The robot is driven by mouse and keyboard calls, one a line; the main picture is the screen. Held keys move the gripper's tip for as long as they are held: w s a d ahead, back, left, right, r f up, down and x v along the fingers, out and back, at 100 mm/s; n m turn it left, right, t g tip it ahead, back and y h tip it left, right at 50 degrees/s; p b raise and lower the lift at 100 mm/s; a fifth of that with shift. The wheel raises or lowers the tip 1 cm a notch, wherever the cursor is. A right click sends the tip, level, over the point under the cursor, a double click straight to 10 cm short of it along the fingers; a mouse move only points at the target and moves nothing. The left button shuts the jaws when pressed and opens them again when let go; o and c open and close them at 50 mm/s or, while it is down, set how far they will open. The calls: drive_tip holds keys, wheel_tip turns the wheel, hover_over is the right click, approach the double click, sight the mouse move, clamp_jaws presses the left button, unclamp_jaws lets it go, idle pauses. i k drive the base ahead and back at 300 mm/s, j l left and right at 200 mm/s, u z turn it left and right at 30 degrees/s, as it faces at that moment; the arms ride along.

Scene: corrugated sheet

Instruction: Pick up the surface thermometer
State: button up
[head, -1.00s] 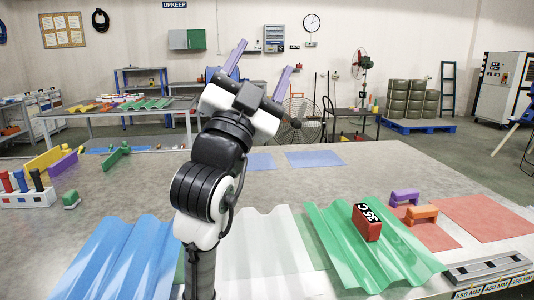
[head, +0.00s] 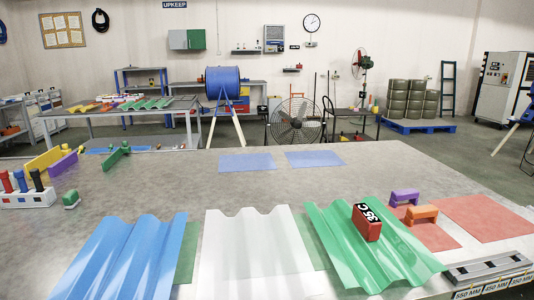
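A small red block with a black face reading "35 C" (head: 367,222) looks like the surface thermometer. It sits tilted on the green corrugated sheet (head: 340,248), toward the right of the table in the head view. Nothing covers it from this side. My gripper is not in the head view, so I cannot see whether it is open or shut.
A white corrugated sheet (head: 250,255) and a blue one (head: 125,265) lie to the left. A purple handle block (head: 405,196) and an orange one (head: 422,214) stand right of the thermometer. A grey rail (head: 488,267) lies at the front right. The table's middle is clear.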

sight(369, 226)
drive_tip(key=i+l+z, duration=0.1)
drive_tip(key=l, duration=0.25)
drive_tip(key=i+l, duration=0.25)
drive_tip(key=i+l+z, duration=0.15)
drive_tip(key=l, duration=0.3)
